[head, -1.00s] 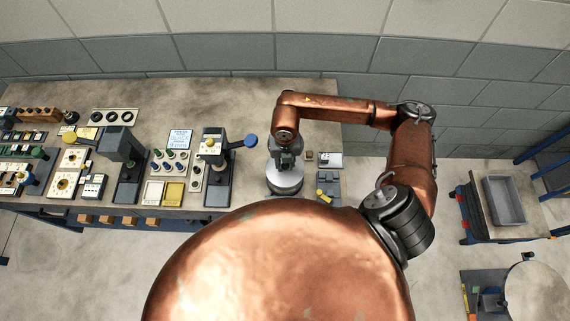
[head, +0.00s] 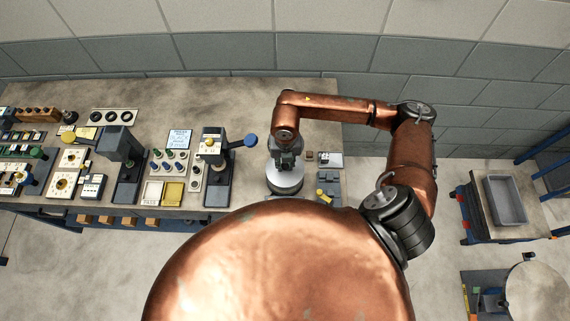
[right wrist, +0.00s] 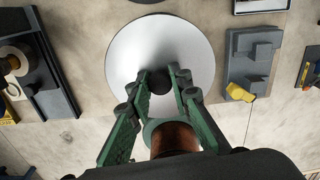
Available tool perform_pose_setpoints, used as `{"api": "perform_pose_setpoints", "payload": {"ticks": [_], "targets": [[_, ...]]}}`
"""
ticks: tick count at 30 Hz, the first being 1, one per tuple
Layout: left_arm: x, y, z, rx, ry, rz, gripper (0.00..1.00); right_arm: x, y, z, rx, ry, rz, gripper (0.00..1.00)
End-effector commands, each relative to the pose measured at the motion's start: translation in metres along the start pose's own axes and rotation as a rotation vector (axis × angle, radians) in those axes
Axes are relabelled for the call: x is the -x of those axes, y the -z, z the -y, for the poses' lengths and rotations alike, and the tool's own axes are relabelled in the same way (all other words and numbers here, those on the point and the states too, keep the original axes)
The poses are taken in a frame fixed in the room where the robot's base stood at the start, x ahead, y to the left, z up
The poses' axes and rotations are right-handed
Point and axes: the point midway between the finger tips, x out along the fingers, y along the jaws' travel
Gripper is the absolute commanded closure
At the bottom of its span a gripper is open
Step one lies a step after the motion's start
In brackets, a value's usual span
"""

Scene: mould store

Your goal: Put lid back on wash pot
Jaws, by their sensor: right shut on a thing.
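The wash pot (head: 286,192) is a dark round vessel near the right end of the bench. The lid (head: 283,180), a pale silver disc, is over it. In the right wrist view the lid (right wrist: 135,45) fills the upper middle, with a dark knob at its centre. My right gripper (head: 286,160) is above the lid. In the right wrist view its green fingers (right wrist: 162,84) are closed on the lid's knob. The lid hides most of the pot, and I cannot tell whether it is fully seated on the rim. My left gripper is not in view.
A grey holder with a yellow part (head: 326,193) stands close right of the pot, near the bench edge. A dark stand with a blue knob (head: 218,180) is to the left. Switches and trays fill the bench further left. A grey bin (head: 504,200) stands far right.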

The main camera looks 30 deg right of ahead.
Motion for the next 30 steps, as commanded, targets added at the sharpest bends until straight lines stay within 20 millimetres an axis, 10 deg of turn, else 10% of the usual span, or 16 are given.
{"api": "perform_pose_setpoints", "payload": {"ticks": [7, 9, 30], "targets": [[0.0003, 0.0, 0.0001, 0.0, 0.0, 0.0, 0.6, 0.0005, -0.0003, 0.0, 0.0, 0.0, 0.001, 1.0], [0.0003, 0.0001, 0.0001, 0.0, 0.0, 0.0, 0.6, 0.0005, -0.0003, 0.0, 0.0, 0.0, 0.001, 0.77], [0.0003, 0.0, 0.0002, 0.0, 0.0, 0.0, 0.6, 0.0001, -0.0001, 0.0002, 0.0, 0.001, 0.0, 0.44]]}}
